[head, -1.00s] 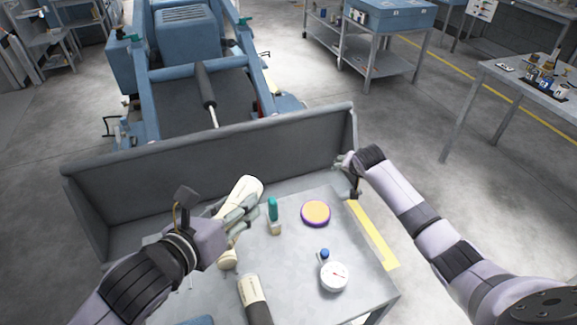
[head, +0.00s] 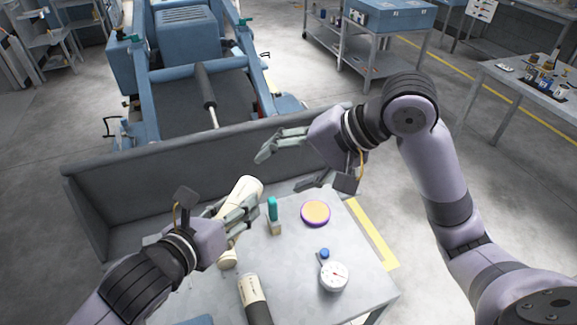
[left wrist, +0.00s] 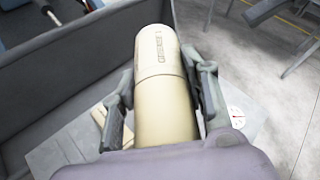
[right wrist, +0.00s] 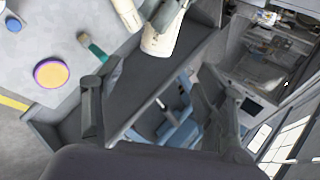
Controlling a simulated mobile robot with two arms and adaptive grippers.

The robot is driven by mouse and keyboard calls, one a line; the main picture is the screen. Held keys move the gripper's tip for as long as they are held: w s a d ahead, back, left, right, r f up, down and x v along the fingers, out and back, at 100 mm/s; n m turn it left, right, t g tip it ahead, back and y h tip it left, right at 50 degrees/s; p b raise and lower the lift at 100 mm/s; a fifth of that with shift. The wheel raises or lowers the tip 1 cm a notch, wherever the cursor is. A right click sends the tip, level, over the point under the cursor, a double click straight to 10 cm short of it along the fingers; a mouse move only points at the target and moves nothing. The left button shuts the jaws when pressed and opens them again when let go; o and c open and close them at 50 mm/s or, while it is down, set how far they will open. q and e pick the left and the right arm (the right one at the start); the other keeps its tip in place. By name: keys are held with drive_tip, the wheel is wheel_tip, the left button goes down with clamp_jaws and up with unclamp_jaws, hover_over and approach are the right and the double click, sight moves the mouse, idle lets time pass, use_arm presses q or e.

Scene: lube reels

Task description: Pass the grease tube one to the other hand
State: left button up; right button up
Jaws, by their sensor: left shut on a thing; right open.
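A cream grease tube (head: 243,190) is held by my left gripper (head: 243,214) above the left part of the table. In the left wrist view, the tube (left wrist: 163,75), marked with dark lettering, sits between the two fingers (left wrist: 160,105). The same tube shows at the top of the right wrist view (right wrist: 160,38). My right gripper (head: 290,165) is open and empty, above and to the right of the tube, over the bin edge. Its spread fingers (right wrist: 160,110) show in the right wrist view with nothing between them.
The grey table (head: 300,255) holds a second cream tube with a dark band (head: 255,300), a teal-handled brush (head: 273,214), an orange and purple disc (head: 315,213), a blue cap (head: 324,253) and a white dial gauge (head: 334,276). A grey bin wall (head: 150,178) stands behind the table.

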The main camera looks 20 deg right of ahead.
sight(254, 186)
drive_tip(key=x, duration=1.1)
drive_tip(key=shift+a+f, duration=0.3)
drive_tip(key=shift+a, duration=0.1)
drive_tip(key=shift+c, duration=0.2)
drive_tip(key=shift+r, duration=0.1)
drive_tip(key=c, duration=1.2)
use_arm(q)
drive_tip(key=o, duration=1.3)
use_arm(e)
drive_tip(key=shift+c, duration=0.3)
